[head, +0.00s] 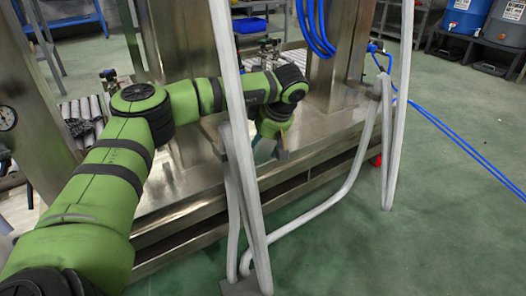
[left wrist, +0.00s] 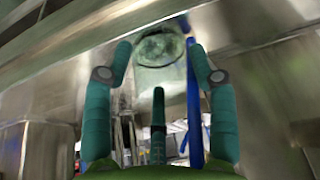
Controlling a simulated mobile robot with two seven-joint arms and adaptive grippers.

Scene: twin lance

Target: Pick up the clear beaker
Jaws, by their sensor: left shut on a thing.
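The clear beaker (left wrist: 160,78) shows in the left wrist view as a see-through greenish-grey vessel with a round end at the top centre. My left gripper (left wrist: 158,50) has its two dark green fingers on either side of the beaker and is shut on it. In the head view my left arm reaches in from the left, and the left gripper (head: 281,146) is at its end over the steel bench, behind the pale hoses. The beaker cannot be made out clearly in the head view. My right gripper is not in view.
Pale thick hoses (head: 245,150) hang in front of my arm and loop to the floor. The steel bench (head: 190,180) has upright posts (head: 335,50). Blue hoses (head: 455,135) run to the right. Green floor (head: 440,230) at the right is open.

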